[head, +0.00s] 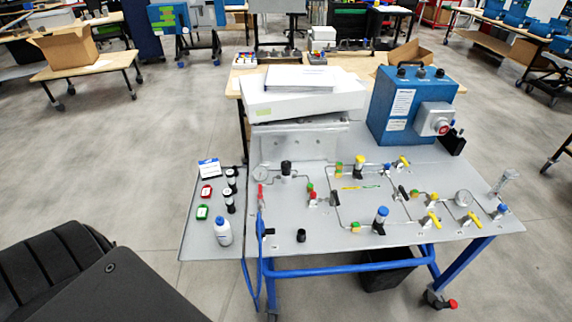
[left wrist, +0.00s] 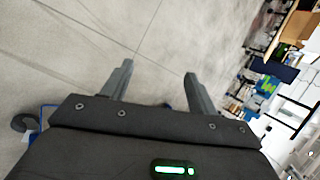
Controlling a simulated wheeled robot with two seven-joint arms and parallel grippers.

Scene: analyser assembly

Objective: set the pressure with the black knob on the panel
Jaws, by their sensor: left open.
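The panel (head: 340,208) is a grey tabletop on a blue frame, with thin tubing, valves and fittings on it. A black knob (head: 286,167) stands upright at its back left, beside a round gauge (head: 260,173). A second short black cap-like part (head: 301,235) stands near the front edge; I cannot tell its function. My left gripper (left wrist: 157,82) shows in the left wrist view, its two fingers apart with only floor between them. It is not in the head view, and nothing touches the knob. My right gripper is in neither view.
A blue box (head: 408,103) with a red button stands at the back right of the panel. A white case (head: 303,95) sits behind the knob. A side shelf (head: 197,243) at left holds a white bottle (head: 223,232) and small parts. Yellow-handled valves crowd the right side.

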